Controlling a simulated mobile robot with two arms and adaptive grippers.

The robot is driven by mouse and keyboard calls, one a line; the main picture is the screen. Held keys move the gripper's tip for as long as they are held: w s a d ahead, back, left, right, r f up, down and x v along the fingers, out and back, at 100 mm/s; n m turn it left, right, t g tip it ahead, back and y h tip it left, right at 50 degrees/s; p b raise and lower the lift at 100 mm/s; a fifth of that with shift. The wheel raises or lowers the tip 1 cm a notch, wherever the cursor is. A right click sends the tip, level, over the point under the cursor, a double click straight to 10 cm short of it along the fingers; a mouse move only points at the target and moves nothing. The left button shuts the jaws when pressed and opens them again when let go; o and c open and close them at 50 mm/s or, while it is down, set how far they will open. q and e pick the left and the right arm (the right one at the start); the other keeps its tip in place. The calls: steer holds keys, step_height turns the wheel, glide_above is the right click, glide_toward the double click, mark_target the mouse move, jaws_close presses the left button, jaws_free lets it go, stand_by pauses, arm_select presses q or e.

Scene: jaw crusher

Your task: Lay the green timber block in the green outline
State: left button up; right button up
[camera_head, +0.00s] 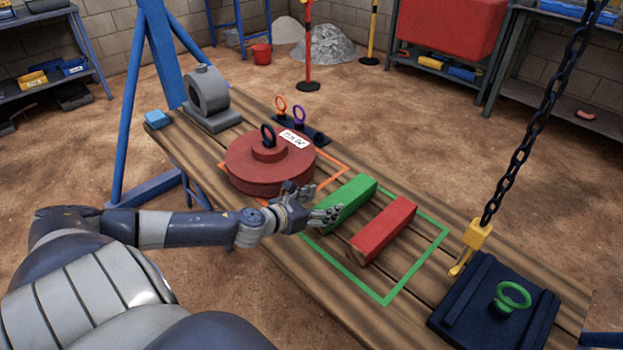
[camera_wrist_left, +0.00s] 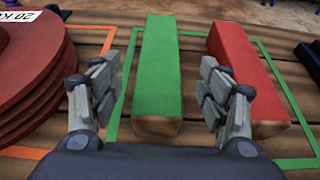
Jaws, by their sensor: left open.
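The green timber block (camera_head: 350,200) lies on the plank table, inside the green outline (camera_head: 415,268) along its left side. In the left wrist view the green block (camera_wrist_left: 158,75) is between my open left gripper's fingers (camera_wrist_left: 160,98), with a gap on each side. In the head view my left gripper (camera_head: 318,205) is at the block's near left end and hides part of it. I cannot tell whether the block's far end crosses the line. A red block (camera_head: 383,230) lies beside it inside the outline, also in the wrist view (camera_wrist_left: 240,65). My right gripper is not in view.
A round red weight (camera_head: 262,172) sits in an orange outline left of the green block. At right are a dark plate (camera_head: 478,308) with a green ring and a hanging chain with a yellow hook (camera_head: 475,240). A grey bearing housing (camera_head: 210,98) stands at the far left.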

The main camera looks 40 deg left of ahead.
arm_select(q)
steer(key=v, duration=0.3)
steer(key=shift+s+r, duration=0.15)
steer(key=shift+s, duration=0.2)
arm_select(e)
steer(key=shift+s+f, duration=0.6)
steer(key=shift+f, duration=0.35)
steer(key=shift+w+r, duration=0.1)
